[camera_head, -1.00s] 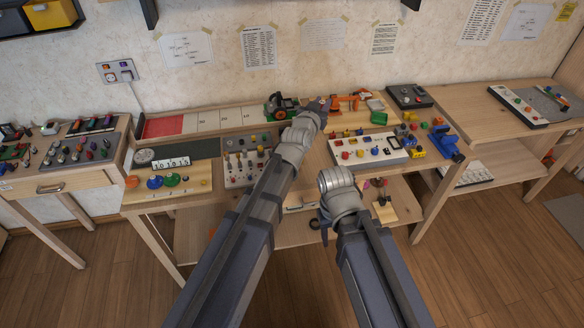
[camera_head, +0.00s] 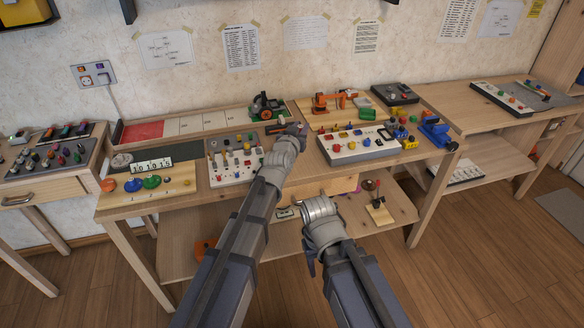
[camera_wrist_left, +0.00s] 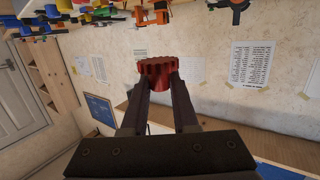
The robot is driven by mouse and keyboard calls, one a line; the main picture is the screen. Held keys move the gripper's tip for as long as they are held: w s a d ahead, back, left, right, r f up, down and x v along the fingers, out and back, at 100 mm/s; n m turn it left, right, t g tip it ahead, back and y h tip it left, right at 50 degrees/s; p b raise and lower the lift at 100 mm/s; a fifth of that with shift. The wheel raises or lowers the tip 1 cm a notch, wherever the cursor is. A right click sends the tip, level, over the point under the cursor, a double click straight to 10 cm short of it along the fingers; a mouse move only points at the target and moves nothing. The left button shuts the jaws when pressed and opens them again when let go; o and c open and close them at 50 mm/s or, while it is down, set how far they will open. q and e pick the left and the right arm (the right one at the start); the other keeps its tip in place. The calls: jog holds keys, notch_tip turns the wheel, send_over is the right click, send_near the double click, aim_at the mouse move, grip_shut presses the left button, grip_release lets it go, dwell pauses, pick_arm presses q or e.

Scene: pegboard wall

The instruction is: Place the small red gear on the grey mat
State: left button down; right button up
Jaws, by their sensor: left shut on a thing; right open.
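The small red gear (camera_wrist_left: 158,72) is held between the two fingers of my left gripper (camera_wrist_left: 160,84) in the left wrist view. The gear is upright, at the fingertips, clear of any surface there.
White boards with coloured knobs (camera_head: 358,148) and a knob panel (camera_head: 236,164) flank my left arm. A blue vice (camera_head: 436,130) is at the right edge.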

pick_arm(q)
jog(key=b, duration=0.3)
send_over(299, 167)
notch_tip(299, 167, down, 5)
jog(key=shift+r+p, duration=0.25)
jog(key=shift+p, duration=0.05)
pick_arm(e)
notch_tip(299, 167, down, 4)
jog(key=shift+f, duration=0.2)
jog(key=shift+f, duration=0.1)
pick_arm(q)
notch_tip(299, 167, down, 10)
jog(key=b, duration=0.9)
jog(key=shift+r+b, duration=0.1)
jog(key=shift+b, duration=0.3)
pick_arm(e)
notch_tip(299, 167, down, 10)
pick_arm(q)
jog(key=shift+f, duration=0.25)
jog(key=c, duration=0.7)
grip_release()
jog(key=shift+r, duration=0.1)
